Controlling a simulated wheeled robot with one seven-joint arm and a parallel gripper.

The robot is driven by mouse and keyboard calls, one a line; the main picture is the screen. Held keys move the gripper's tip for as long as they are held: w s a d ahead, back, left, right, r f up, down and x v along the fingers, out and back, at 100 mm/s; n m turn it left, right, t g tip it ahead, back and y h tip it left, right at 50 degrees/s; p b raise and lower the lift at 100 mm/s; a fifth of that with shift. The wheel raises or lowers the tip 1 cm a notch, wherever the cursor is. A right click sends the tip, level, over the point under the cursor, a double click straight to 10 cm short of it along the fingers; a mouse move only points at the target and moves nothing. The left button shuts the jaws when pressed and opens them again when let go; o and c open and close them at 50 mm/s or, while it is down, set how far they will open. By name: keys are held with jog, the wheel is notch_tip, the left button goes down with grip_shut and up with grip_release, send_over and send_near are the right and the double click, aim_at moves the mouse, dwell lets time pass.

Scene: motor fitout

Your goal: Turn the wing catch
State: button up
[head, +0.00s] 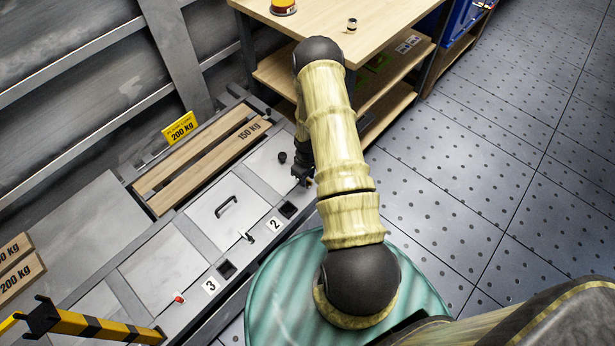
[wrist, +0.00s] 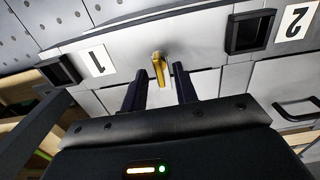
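In the wrist view, a yellow-gold wing catch (wrist: 159,69) stands out from the grey front panel, to the right of the label 1 (wrist: 97,61). My gripper (wrist: 160,86) is open, with one dark finger on each side of the line to the catch. The catch lies at or just beyond the fingertips; I cannot tell whether it is between them. No contact shows. In the head view, my gripper (head: 303,174) is low beside the grey lid row, partly hidden by my arm, and this catch is not visible there.
A red piece (head: 179,298) is near label 3 (head: 211,286). A wooden shelf table (head: 385,20) stands behind my arm. The floor at right (head: 500,150) is clear.

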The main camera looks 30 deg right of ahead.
notch_tip(320, 180, up, 17)
jog(key=p, duration=0.2)
jog(key=shift+r, duration=0.15)
dwell(0.4)
dwell(0.4)
jog(key=s+a+r+m+t, duration=0.1)
jog(key=s+a+r, duration=0.3)
jog(key=r, duration=0.4)
jog(key=s+a+r+m+t, duration=0.1)
jog(key=s+a+r+m, duration=0.1)
jog(key=s+a+r, duration=0.4)
jog(key=s+a+r+m+t, duration=0.1)
jog(key=s+a+r, duration=0.2)
jog(key=r, duration=0.6)
notch_tip(320, 180, up, 18)
jog(key=p, duration=1.8)
jog(key=shift+a+f, duration=0.15)
jog(key=shift+a, duration=0.05)
